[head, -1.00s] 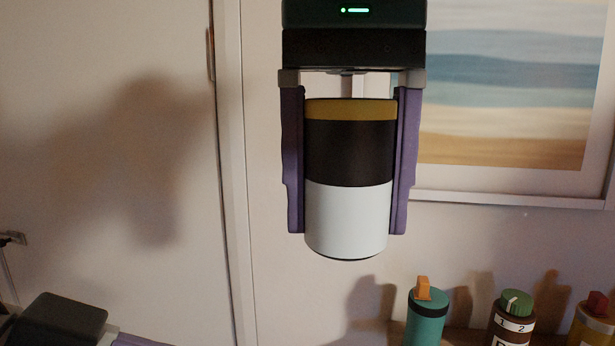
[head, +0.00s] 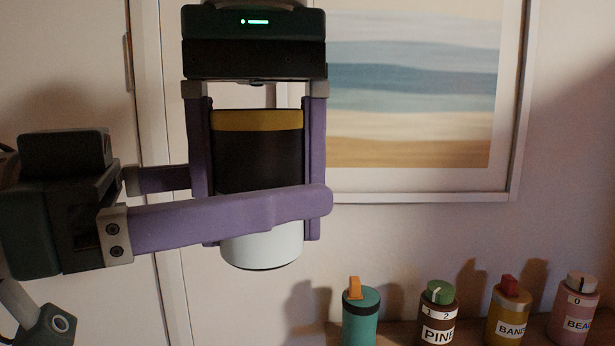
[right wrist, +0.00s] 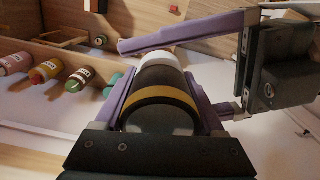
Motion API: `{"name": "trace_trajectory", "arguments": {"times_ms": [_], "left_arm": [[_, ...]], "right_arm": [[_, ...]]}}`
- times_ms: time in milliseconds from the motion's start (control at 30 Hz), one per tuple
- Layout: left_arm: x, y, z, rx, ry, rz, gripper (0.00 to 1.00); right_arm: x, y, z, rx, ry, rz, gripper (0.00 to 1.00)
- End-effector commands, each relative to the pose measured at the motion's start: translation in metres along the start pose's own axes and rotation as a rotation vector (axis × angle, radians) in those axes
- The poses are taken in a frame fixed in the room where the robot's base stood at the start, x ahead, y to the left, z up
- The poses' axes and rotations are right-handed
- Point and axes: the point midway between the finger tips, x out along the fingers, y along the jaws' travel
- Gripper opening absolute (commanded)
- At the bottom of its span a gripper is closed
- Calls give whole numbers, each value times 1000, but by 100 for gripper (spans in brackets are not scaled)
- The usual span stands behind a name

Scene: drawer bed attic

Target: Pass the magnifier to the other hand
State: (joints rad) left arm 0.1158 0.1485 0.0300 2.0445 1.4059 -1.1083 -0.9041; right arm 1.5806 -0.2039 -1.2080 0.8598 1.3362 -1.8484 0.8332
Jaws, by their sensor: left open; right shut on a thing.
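The magnifier (head: 257,160) is a short cylinder with an ochre band, a black middle and a white lower end. It hangs upright in my right gripper (head: 262,240), which comes down from above and is shut on its sides. My left gripper (head: 285,198) comes in from the left, open. One of its fingers crosses in front of the magnifier's lower part; the other goes behind and is partly hidden. In the right wrist view the magnifier (right wrist: 158,82) lies between my right fingers, with my left gripper at the right. Whether the left fingers touch it, I cannot tell.
A teal bottle (head: 360,316), a brown bottle (head: 438,312), a yellow bottle (head: 508,318) and a pink bottle (head: 575,310) stand on a wooden surface at lower right. A framed picture (head: 410,80) hangs on the wall behind. The space right of the grippers is clear.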

Motion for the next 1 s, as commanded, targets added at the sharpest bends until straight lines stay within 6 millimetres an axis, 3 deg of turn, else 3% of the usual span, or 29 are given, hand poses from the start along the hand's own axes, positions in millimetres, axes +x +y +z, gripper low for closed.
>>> {"name": "trace_trajectory", "arguments": {"times_ms": [200, 567, 1000], "left_arm": [[27, 0, 0, -1, 2, 0, 100], [32, 0, 0, 0, -1, 0, 100], [32, 1, 0, 0, -1, 2, 53]], "right_arm": [[0, 0, 0, 0, 0, 0, 10], [0, 0, 0, 0, 0, 0, 10], [0, 0, 0, 1, 2, 0, 10]]}}
